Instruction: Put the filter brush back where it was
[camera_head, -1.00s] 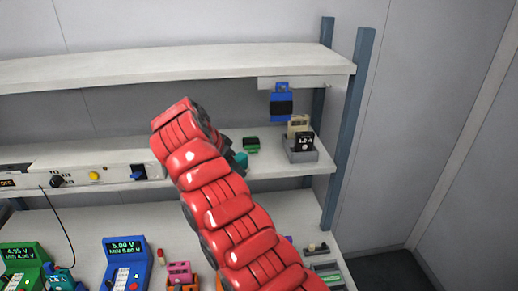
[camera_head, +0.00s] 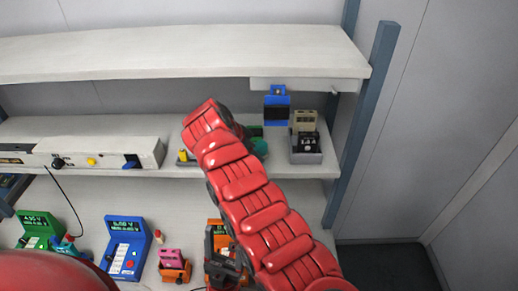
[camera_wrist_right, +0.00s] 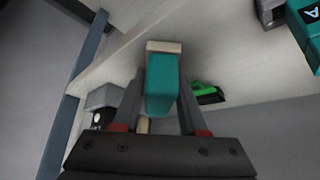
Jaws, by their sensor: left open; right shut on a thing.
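In the right wrist view, the filter brush, which I take to be the teal block with a beige end (camera_wrist_right: 161,88), is between the fingers of my right gripper (camera_wrist_right: 162,100). My right gripper is shut on it, above the light shelf. In the head view, a teal part (camera_head: 260,147) shows beside the end of my right arm, at the middle shelf; the arm hides the fingers.
A grey bin (camera_head: 306,157) with upright packs stands right on the middle shelf (camera_head: 190,173). A blue item (camera_head: 277,109) hangs above. A green item (camera_wrist_right: 207,94) lies near the brush. Blue (camera_head: 124,247) and green (camera_head: 42,228) meters stand on the bench.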

